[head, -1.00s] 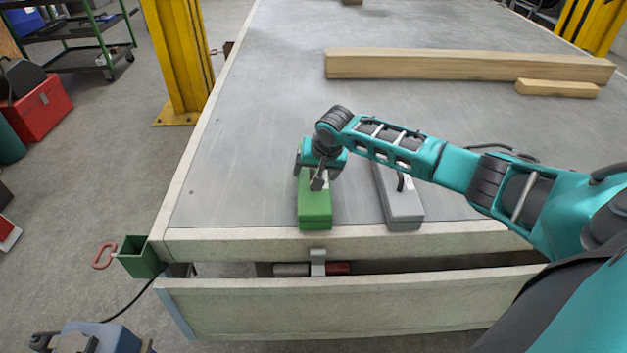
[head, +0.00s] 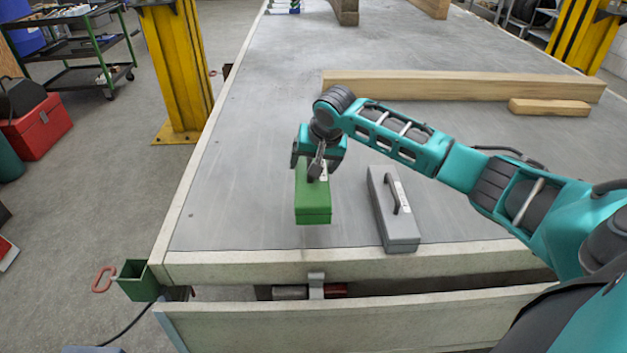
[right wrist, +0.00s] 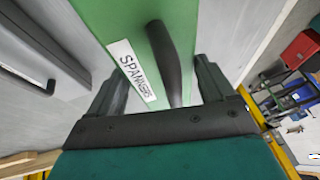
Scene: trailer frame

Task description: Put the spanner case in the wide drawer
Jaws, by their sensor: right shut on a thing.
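The spanner case is a green box (head: 313,204) with a dark handle; in the right wrist view the case (right wrist: 101,18) carries a white label reading SPANNERS. My right gripper (head: 318,172) is shut on its handle (right wrist: 168,62) and holds it roughly level, a little above the grey trailer top near the front edge. The wide drawer (head: 360,322) is at the front of the trailer, below the top. It is pulled partly out, leaving a dark gap behind its front panel. Most of its inside is hidden. My left gripper is in neither view.
A grey case (head: 393,212) with a handle stands on the top, just right of the green one. A grey latch-like piece (head: 316,285) and a red cylinder (head: 334,291) show at the gap. A long wooden beam (head: 460,87) lies farther back.

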